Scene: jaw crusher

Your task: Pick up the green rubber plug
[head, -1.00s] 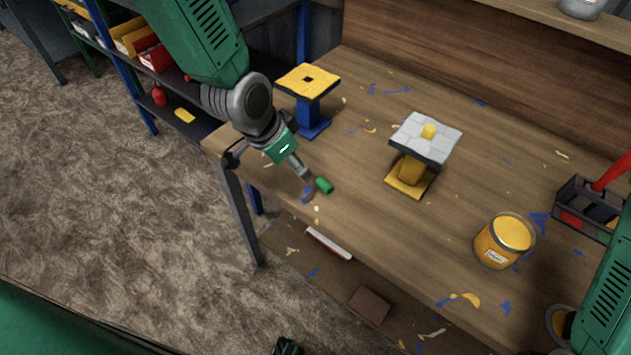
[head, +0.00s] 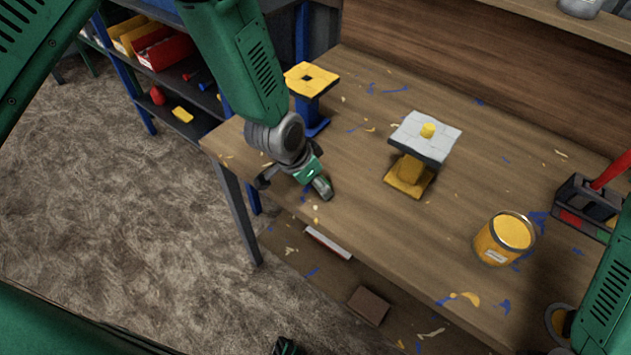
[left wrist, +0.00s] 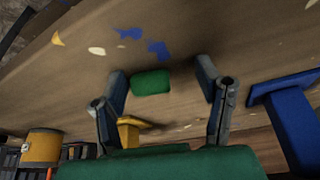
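The green rubber plug (left wrist: 151,82) lies on the wooden bench top in the left wrist view. It is between the two spread fingers of my left gripper (left wrist: 160,76), closer to the left finger, with a clear gap to the right finger.
A blue stand with a yellow top (head: 311,79) is close behind my left gripper. A yellow stand with a grey tiled top (head: 425,138) is mid-bench. A yellow can (head: 504,240) and a dark toolbox (head: 587,208) are on the right. Yellow and blue scraps litter the bench.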

